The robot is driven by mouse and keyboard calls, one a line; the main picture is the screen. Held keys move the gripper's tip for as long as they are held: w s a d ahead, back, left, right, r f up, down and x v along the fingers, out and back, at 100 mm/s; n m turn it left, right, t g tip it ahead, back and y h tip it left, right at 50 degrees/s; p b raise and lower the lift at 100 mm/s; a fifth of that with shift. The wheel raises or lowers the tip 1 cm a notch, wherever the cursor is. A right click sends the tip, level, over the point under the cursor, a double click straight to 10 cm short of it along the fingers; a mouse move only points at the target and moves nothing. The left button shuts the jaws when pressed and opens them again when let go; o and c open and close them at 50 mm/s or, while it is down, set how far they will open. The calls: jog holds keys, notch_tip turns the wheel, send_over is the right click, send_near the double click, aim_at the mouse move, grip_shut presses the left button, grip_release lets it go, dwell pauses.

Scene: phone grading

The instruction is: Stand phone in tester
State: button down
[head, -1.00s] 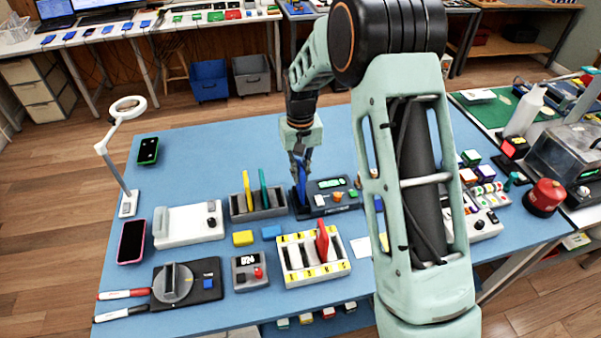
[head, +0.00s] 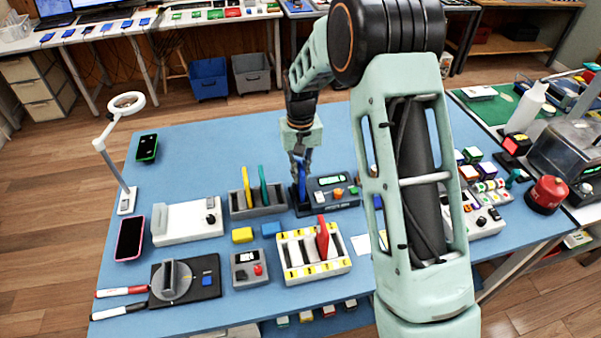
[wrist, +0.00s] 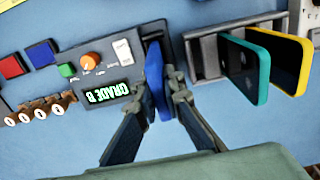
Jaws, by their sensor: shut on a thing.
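The blue phone (wrist: 157,80) is upright between the fingers of my gripper (wrist: 163,98), which is shut on it. In the head view the blue phone (head: 302,178) stands at the slot on the left end of the tester (head: 335,191), with my gripper (head: 300,165) above it. In the wrist view the tester (wrist: 92,75) shows a lit green display reading "GRADE B", an orange knob and a white switch. The phone's lower edge is at the slot; how deep it sits is hidden.
A grey rack (head: 268,210) left of the tester holds a yellow phone (head: 246,187) and a teal phone (head: 264,188). A white slotted tray (head: 290,271) with a red phone (head: 322,238) stands in front.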

dwell(0.3)
jog(key=c, duration=2)
grip_release()
jog(key=shift+o, duration=0.6)
jog(key=shift+o, duration=1.1)
jog(key=shift+r+p, duration=0.45)
jog(key=shift+r, duration=0.25)
jog(key=shift+r, duration=0.1)
jog(key=shift+r+p, duration=0.4)
jog(key=shift+r, duration=0.25)
